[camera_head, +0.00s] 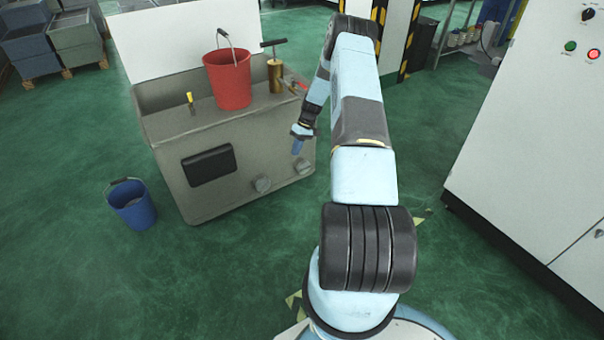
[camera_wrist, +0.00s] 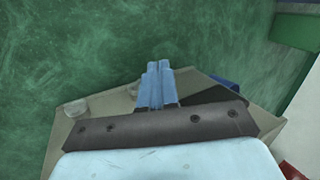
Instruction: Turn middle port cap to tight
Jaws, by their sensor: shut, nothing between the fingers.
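Two round pale caps sit low on the front of a grey tank (camera_head: 176,168) in the head view: a left cap (camera_head: 262,184) and a right cap (camera_head: 303,167). I cannot tell from the picture which is the middle port cap. My gripper (camera_head: 297,150) has blue fingers pointing down, above the right cap and apart from it. In the wrist view my gripper (camera_wrist: 159,66) shows its fingers together and empty. One cap (camera_wrist: 75,107) shows to their left. Another cap (camera_wrist: 133,89) is partly hidden just beside the fingers.
A red bucket (camera_head: 229,80) and a brass cylinder with a black T-handle (camera_head: 275,75) stand on the tank's top. A dark panel (camera_head: 209,165) is on its front. A blue bucket (camera_head: 132,207) stands on the floor to the left. A white cabinet (camera_head: 530,130) is at right.

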